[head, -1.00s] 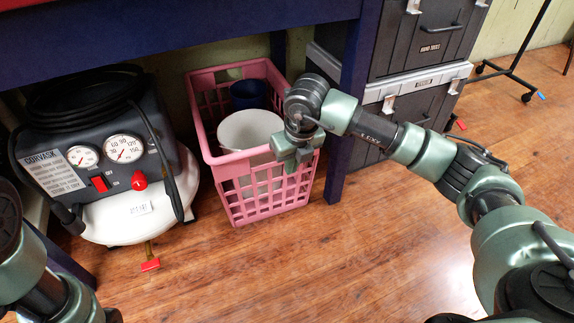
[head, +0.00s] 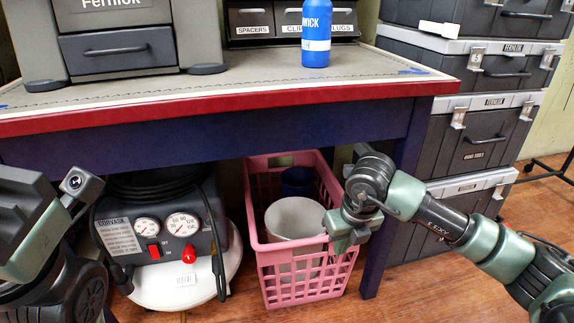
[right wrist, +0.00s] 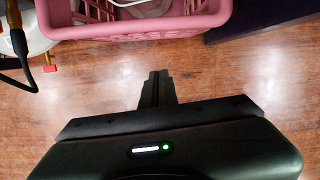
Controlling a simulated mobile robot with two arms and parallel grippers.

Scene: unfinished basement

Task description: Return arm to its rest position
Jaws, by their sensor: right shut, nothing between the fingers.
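My right gripper (head: 350,238) is in front of the right side of the pink basket in the head view, and its fingers are together with nothing between them. In the right wrist view the shut fingers (right wrist: 157,88) point at the wooden floor, in front of the basket. My left arm (head: 45,240) comes in at the left edge of the head view; its fingertips cannot be made out.
The pink basket (head: 285,287) under the workbench (head: 240,94) holds a white bucket (head: 295,218) and a blue cup (head: 296,181). An air compressor (head: 185,285) stands left of it. Stacked tool cases (head: 465,150) stand right. A blue bottle (head: 316,35) is on the bench.

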